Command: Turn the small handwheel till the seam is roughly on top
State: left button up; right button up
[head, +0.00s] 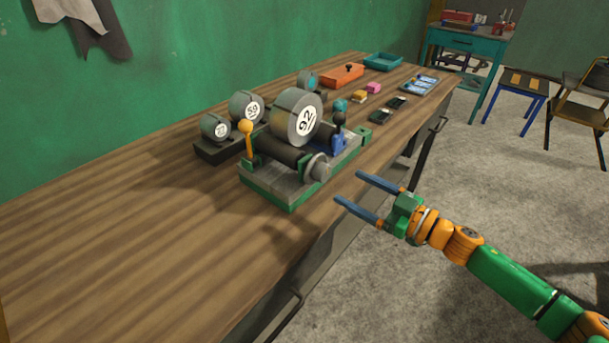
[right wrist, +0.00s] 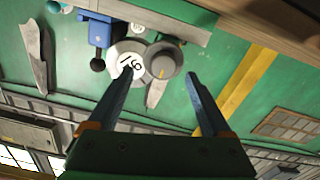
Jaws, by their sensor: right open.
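A small grey handwheel (head: 318,168) sits at the near end of a dark roller on a bench fixture with a green and grey base (head: 275,190). A large grey drum (head: 298,115) with a white number label rests above the rollers. I cannot make out a seam on the drum. My right gripper (head: 347,187) is open and empty, its blue fingers pointing at the handwheel, apart from it. It also shows in the right wrist view (right wrist: 160,73). My left gripper is out of view.
A yellow-knobbed lever (head: 246,128) and a blue bracket (head: 338,135) with a dark knob flank the drum. Smaller numbered drums (head: 246,105) stand behind. An orange box (head: 342,75) and a teal tray (head: 383,62) lie farther along the wooden bench (head: 130,215). Its near left is clear.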

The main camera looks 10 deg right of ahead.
aim_at(327, 174)
jog(key=shift+w+a+r+p, duration=0.3)
jog(key=shift+a+r, duration=0.05)
jog(key=shift+a, duration=0.1)
jog(key=shift+w+a+r+p, duration=0.25)
jog(key=shift+a+r+p, duration=0.1)
jog(key=shift+a, duration=0.1)
jog(key=x, duration=0.3)
jog(key=shift+w+a+f, duration=0.15)
jog(key=shift+w+a, duration=0.05)
jog(key=shift+a, duration=0.1)
jog(key=shift+w+a+f, duration=0.1)
jog(key=shift+w+f, duration=0.1)
jog(key=shift+w, duration=0.1)
jog(key=shift+s+r, duration=0.1)
jog(key=shift+c, duration=1.3)
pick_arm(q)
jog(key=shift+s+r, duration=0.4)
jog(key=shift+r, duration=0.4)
pick_arm(e)
grip_shut()
